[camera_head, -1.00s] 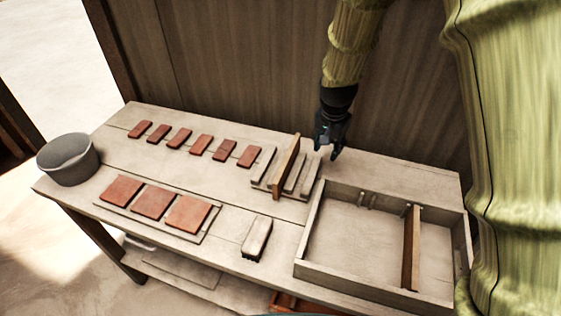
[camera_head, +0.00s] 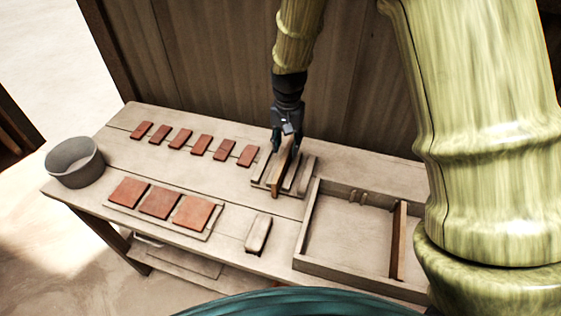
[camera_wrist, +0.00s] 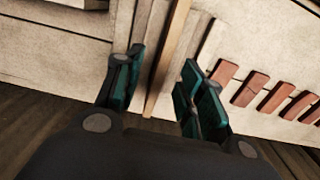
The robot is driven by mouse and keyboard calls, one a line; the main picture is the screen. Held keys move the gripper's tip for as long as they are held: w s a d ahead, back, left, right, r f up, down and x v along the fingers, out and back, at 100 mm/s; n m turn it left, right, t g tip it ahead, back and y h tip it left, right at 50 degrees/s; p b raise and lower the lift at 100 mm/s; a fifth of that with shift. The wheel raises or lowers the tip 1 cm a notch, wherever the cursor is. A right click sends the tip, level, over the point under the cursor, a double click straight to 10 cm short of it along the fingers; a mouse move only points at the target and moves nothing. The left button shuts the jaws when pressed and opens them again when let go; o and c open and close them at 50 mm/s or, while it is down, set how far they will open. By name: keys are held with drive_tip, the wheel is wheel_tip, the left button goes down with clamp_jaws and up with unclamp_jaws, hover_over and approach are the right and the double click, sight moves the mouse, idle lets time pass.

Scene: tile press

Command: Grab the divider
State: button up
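A thin wooden divider (camera_head: 281,176) stands on edge in a slotted rack (camera_head: 303,178) near the middle of the table. My gripper (camera_head: 287,143) is over the divider's back end. In the wrist view my gripper (camera_wrist: 163,88) is open, with the divider (camera_wrist: 167,65) passing between its fingers. A gap shows between the divider and the fingers on each side. A second wooden divider (camera_head: 398,240) stands inside the open tray at the right.
The low-walled tray (camera_head: 312,215) stands right of the rack. A pale block (camera_head: 258,234) lies in front. Several small red tiles (camera_head: 201,144) lie in a row, and larger tiles (camera_head: 160,203) lie on a board. A grey bucket (camera_head: 75,162) stands far left. A wooden wall is behind.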

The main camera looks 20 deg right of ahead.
sight(285, 156)
drive_tip(key=shift+a+f+p, duration=0.1)
drive_tip(key=shift+f+p, duration=0.2)
drive_tip(key=shift+f, duration=1.2)
drive_tip(key=shift+w+f+p, duration=0.2)
drive_tip(key=shift+f+p, duration=0.3)
drive_tip(key=shift+f, duration=0.2)
drive_tip(key=shift+w+f+p, duration=0.2)
drive_tip(key=shift+f+p, duration=0.25)
drive_tip(key=shift+f, duration=0.2)
drive_tip(key=shift+f+p, duration=0.35)
drive_tip(key=shift+f, duration=0.9)
clamp_jaws()
